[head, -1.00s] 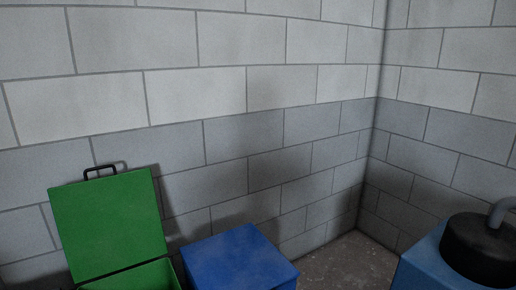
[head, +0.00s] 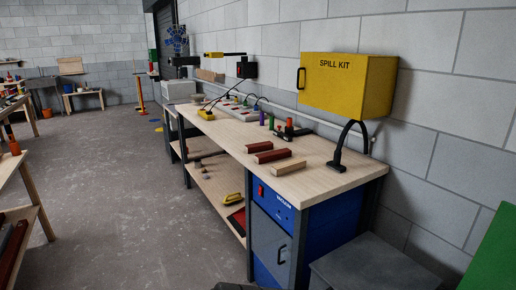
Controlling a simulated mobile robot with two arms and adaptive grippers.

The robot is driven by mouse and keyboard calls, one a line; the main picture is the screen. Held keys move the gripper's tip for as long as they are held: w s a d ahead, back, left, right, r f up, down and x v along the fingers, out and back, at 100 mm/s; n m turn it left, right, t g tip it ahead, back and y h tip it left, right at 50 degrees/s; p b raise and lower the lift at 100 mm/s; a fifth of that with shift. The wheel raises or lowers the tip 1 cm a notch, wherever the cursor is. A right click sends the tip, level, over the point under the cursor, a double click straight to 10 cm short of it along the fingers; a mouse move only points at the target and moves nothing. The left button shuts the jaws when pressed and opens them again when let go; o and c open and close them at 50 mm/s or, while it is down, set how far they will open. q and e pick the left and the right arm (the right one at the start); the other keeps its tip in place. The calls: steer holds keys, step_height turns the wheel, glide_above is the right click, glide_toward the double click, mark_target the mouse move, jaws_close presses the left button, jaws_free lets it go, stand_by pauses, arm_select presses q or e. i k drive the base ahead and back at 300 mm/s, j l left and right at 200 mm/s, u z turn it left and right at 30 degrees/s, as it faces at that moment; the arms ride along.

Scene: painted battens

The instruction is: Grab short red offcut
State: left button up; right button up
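Two dark red battens lie side by side on the wooden top of the workbench (head: 225,138). The farther red piece (head: 260,147) looks shorter than the nearer red piece (head: 272,156), though distance makes the true lengths hard to judge. A bare wood piece (head: 288,168) lies just in front of them, nearer the bench's front end. Neither of my grippers shows in the head view.
A yellow spill kit box (head: 347,84) hangs on the wall above the bench. A black lamp (head: 347,145) stands near its right end. A blue vacuum cabinet (head: 280,235) is below. Open grey floor (head: 120,190) lies left of the bench.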

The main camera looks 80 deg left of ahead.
mark_target(262, 146)
steer(key=u, duration=2.7)
steer(key=i+j, duration=0.2)
steer(key=i, duration=0.2)
steer(key=i+j, duration=0.15)
steer(key=i, duration=0.25)
steer(key=i+j, duration=0.2)
steer(key=i, duration=0.15)
